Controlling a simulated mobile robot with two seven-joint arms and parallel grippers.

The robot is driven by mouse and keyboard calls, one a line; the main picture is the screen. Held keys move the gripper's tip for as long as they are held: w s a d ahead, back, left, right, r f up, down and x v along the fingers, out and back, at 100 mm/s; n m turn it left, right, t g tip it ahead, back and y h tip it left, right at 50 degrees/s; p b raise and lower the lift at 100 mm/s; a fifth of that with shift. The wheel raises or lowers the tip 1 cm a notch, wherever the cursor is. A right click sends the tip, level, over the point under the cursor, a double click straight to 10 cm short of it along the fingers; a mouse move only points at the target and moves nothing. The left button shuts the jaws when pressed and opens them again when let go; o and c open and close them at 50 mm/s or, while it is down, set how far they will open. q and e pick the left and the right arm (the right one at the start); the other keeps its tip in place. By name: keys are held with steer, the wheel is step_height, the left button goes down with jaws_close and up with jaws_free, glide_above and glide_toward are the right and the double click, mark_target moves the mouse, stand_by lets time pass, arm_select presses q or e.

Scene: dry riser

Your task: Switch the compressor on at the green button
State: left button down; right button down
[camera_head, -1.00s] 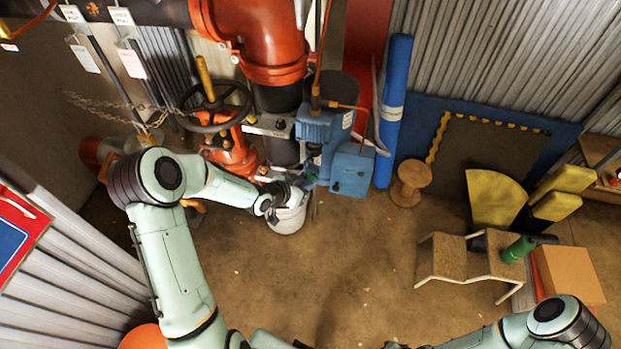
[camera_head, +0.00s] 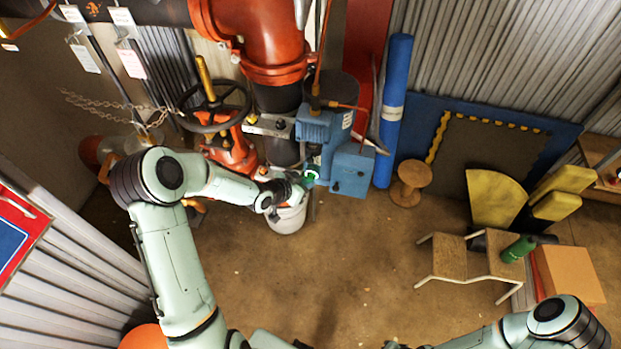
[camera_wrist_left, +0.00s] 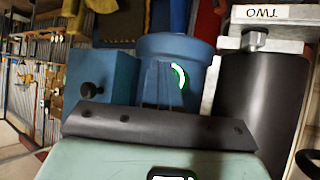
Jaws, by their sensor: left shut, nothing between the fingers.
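The blue compressor (camera_head: 350,170) stands at the foot of the red and black pipework in the head view. Its blue housing (camera_wrist_left: 176,44) also fills the middle of the left wrist view. The green button shows as a bright green ring (camera_wrist_left: 180,77) on that housing, partly covered by my fingers; it also shows as a green glow (camera_head: 311,174) in the head view. My left gripper (camera_head: 301,182) is shut and empty, its tips at or very near the button. I cannot tell whether they touch it. My right gripper is out of view.
A grey bucket (camera_head: 287,217) stands under my left gripper. A red valve with a handwheel (camera_head: 216,108) is left of the compressor. A blue roll (camera_head: 395,90) and a wooden spool (camera_head: 408,183) are to its right.

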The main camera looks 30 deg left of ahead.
arm_select(q)
steer(key=shift+s+d, duration=0.1)
steer(key=shift+s, duration=0.3)
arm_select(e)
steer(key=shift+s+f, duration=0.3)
